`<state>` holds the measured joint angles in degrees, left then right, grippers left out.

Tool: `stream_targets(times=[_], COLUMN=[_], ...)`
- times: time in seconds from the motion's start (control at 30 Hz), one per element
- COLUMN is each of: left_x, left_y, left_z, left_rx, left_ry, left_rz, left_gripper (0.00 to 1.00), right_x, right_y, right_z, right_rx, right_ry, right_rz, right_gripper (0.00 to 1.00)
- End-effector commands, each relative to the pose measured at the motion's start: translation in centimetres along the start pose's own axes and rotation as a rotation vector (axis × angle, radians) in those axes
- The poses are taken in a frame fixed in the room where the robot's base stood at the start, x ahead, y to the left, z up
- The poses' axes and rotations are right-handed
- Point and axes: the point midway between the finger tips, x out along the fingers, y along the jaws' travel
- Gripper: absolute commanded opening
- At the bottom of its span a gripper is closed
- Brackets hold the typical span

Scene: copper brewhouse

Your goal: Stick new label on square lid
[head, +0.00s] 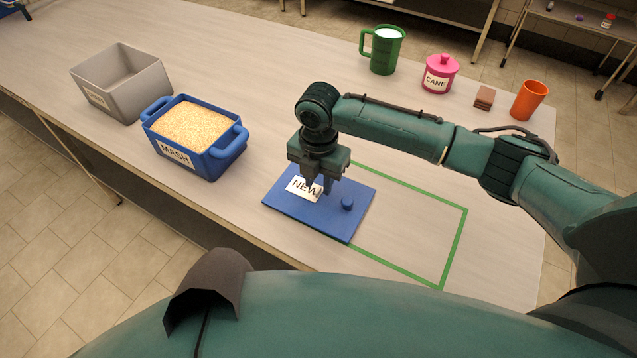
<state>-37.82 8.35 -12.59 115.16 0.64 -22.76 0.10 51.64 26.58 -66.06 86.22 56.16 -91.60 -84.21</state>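The square lid (318,218) is a flat blue plate with a small round knob (347,203) near its right side. It lies on the table, over the left part of a green outlined rectangle. The new label (302,189), white with "NEW" in dark letters, shows over the lid's upper left part. I cannot tell whether it touches the lid or hangs just above it. My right gripper (322,184) points down over the lid, its fingertips at the label's right edge. Whether the fingers grip the label is unclear. My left gripper is not in view.
A blue tub (214,167) labelled "MASH", full of grain, and an empty grey bin (130,95) stand left. A green mug (383,52), pink lidded "CANE" pot (438,76), brown blocks (484,98) and orange cup (528,101) stand behind my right arm. The green outline's right part is bare.

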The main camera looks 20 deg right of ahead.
Motion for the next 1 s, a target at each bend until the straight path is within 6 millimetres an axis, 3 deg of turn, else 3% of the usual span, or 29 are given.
stream_targets(times=[0.3,0.5,0.7,1.0], left_x=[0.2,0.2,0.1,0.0], left_y=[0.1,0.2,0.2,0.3], left_z=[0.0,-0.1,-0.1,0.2], left_rx=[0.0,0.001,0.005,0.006], left_ry=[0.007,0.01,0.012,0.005], left_rz=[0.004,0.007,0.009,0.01], left_gripper=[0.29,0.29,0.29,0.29], right_x=[-7.2,-10.4,-11.5,-11.5], right_y=[0.1,0.0,0.0,0.0], right_z=[0.1,0.0,0.0,0.0], right_rx=[-0.002,-0.001,-0.001,-0.001], right_ry=[-0.002,-0.001,0.0,0.0], right_rz=[0.004,0.002,0.0,0.0], right_gripper=[0.28,0.28,0.28,0.28])
